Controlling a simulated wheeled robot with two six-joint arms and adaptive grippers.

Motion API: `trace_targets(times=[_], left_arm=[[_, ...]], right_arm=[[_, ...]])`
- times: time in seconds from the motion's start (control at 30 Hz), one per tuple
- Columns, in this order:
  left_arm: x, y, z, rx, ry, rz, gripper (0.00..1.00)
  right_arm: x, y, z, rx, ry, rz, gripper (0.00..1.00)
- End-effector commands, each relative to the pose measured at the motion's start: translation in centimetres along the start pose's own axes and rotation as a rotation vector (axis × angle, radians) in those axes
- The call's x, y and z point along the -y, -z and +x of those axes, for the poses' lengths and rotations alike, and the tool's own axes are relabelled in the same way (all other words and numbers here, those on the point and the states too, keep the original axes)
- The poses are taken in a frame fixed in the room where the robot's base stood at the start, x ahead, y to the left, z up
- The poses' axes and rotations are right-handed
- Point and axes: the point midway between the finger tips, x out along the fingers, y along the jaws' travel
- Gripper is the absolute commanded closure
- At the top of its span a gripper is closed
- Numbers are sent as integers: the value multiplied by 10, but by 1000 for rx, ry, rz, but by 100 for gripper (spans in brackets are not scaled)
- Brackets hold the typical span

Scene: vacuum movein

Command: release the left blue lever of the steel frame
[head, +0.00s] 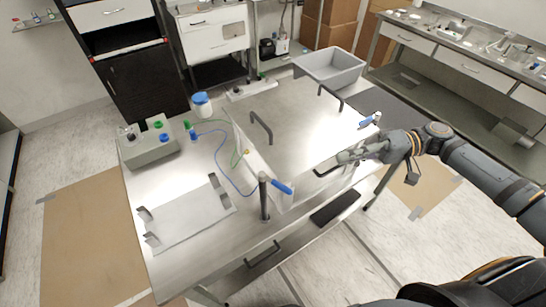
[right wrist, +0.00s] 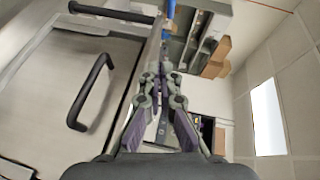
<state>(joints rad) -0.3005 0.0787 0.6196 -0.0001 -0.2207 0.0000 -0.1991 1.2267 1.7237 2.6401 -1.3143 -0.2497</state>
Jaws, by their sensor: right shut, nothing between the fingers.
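The steel frame (head: 285,110) is a large box-like unit with a flat top on the bench. Its left blue lever (head: 281,187) sits atop a dark upright post (head: 264,203) at the near left corner, its blue grip pointing right and slightly down. A second blue lever (head: 371,119) is at the right end. My right gripper (head: 342,158) is shut and empty near the front right edge, to the right of the left lever and apart from it. In the right wrist view, its fingers (right wrist: 161,62) are together beside the steel top. My left gripper is not visible.
Dark handles (head: 261,127) (head: 330,98) stand up from the steel top. A grey control box (head: 148,144) and a flat tray with brackets (head: 190,216) lie on the bench to the left. Blue and green tubes cross it. A grey bin (head: 330,66) is at the back.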

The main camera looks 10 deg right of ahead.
Motion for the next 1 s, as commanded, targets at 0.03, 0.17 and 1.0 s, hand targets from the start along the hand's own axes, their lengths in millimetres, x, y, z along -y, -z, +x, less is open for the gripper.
trace_targets(times=[0.03, 0.17, 1.0], left_arm=[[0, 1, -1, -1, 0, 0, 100], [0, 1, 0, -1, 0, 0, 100], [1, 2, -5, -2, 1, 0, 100]], right_arm=[[9, -2, 1, 16, 18, -2, 100], [13, -3, 2, 22, 32, -3, 100], [17, -28, 125, 18, 30, 0, 100]])
